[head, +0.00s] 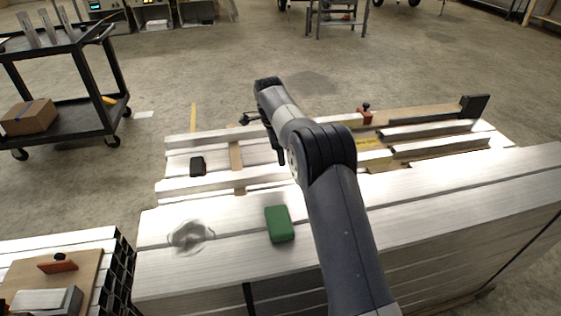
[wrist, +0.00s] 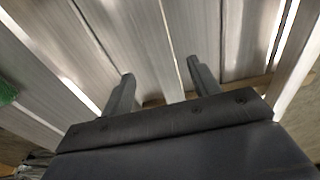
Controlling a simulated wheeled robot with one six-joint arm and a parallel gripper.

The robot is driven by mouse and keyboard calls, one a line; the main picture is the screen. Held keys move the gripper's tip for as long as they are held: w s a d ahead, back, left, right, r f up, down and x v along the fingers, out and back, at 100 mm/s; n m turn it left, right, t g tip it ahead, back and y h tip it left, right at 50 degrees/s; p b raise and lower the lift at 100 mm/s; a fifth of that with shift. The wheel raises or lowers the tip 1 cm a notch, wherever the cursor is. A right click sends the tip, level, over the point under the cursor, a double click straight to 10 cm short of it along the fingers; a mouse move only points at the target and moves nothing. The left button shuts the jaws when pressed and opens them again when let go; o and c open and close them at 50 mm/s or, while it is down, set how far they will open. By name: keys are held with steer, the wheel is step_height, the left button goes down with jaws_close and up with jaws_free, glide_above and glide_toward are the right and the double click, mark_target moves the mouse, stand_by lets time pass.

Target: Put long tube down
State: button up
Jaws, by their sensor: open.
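Several long pale aluminium tubes lie side by side under my arm in the head view; one long tube (head: 215,184) lies across wooden strips. I cannot tell which one the task means. My gripper (head: 262,132) is above these tubes, partly hidden behind my own wrist. In the wrist view my gripper (wrist: 160,84) has its two fingers apart, with pale tube surfaces (wrist: 140,35) beyond them. No tube is clearly held between the fingers. Whether the fingertips touch a tube cannot be told.
A green block (head: 279,224) and a crumpled clear wrap (head: 190,236) lie on the near stack. A small black block (head: 198,166) sits on the left tubes. A black stop (head: 474,106) stands at the far right.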

mark_target(281, 168)
steer(key=r, duration=0.3)
steer(key=r+p, duration=0.1)
steer(key=r, duration=0.1)
steer(key=shift+a+r, duration=0.3)
steer(key=f, duration=0.4)
steer(key=d+f+b, duration=0.1)
steer(key=f, duration=0.3)
steer(key=f+b, duration=0.1)
steer(key=f, duration=0.4)
steer(key=shift+w+d, duration=0.1)
steer(key=shift+d, duration=0.1)
steer(key=shift+r, duration=0.1)
steer(key=shift+r, duration=0.1)
